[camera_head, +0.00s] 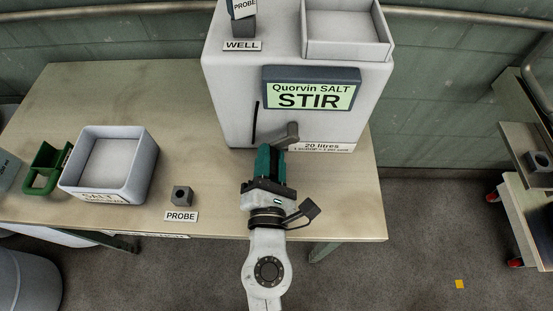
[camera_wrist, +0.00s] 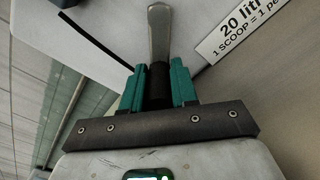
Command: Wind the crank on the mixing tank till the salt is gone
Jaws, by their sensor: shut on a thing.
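The mixing tank (camera_head: 228,95) is a big pale box at the back of the table. Its screen (camera_head: 312,89) reads "Quorvin SALT STIR". A grey crank (camera_head: 290,134) sticks out low on its front face; its arm (camera_wrist: 160,32) also shows in the wrist view. My gripper (camera_head: 271,160) is at the crank, and its teal fingers (camera_wrist: 160,85) are shut on the dark crank handle (camera_wrist: 159,86). The inside of the tank and any salt in it are hidden.
A white salt bin (camera_head: 138,186) and a green scoop (camera_head: 41,180) are on the table's left. A grey probe holder (camera_head: 182,195) stands near the front edge. A probe sits in the well (camera_head: 243,28) on the tank, beside an open tray (camera_head: 348,50). A cart (camera_head: 530,160) stands right.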

